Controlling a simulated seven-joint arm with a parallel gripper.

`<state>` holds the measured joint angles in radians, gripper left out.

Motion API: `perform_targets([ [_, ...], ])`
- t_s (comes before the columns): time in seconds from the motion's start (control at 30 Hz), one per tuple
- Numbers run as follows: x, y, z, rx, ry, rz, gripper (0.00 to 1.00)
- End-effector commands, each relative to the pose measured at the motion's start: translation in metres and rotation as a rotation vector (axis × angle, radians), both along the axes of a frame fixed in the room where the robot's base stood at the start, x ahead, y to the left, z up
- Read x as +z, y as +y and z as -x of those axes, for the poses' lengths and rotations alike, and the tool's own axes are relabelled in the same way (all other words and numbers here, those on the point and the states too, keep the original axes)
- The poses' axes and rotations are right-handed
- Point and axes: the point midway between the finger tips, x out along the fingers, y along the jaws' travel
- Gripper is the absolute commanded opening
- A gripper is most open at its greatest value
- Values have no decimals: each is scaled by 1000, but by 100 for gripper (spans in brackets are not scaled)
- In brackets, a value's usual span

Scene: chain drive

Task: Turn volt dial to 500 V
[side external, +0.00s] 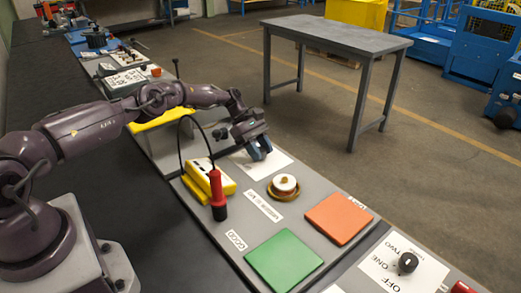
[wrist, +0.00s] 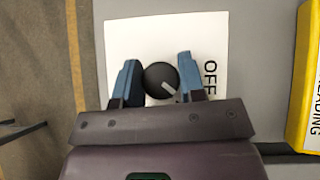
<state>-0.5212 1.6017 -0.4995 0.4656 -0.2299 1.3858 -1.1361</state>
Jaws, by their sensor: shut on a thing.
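The volt dial is a round black knob (wrist: 158,78) with a pale pointer line, on a white label plate (wrist: 125,35) marked OFF. In the wrist view the pointer runs toward the lower right. My gripper (wrist: 157,68) is shut on the knob, with one blue finger on each side of it. In the side view my gripper (side external: 260,151) is down over the white plate (side external: 277,163) and hides the knob. No 500 V mark can be read in either view.
Left of the plate in the side view are a yellow meter (side external: 226,186) and a red probe (side external: 217,187) with a black cable. A brass-and-white round part (side external: 284,186), an orange pad (side external: 338,218) and a green pad (side external: 284,261) lie nearer. Another knob (side external: 407,262) is at lower right.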

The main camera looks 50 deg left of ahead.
Motion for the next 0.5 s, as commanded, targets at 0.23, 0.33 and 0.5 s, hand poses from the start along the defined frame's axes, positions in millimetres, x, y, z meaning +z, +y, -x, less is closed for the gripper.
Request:
perform_targets([
  [0.23, 1, 1, 1, -1, 1, 0, 63],
  [0.33, 1, 1, 0, -1, 1, 0, 63],
  [0.5, 1, 1, 0, 0, 1, 0, 63],
])
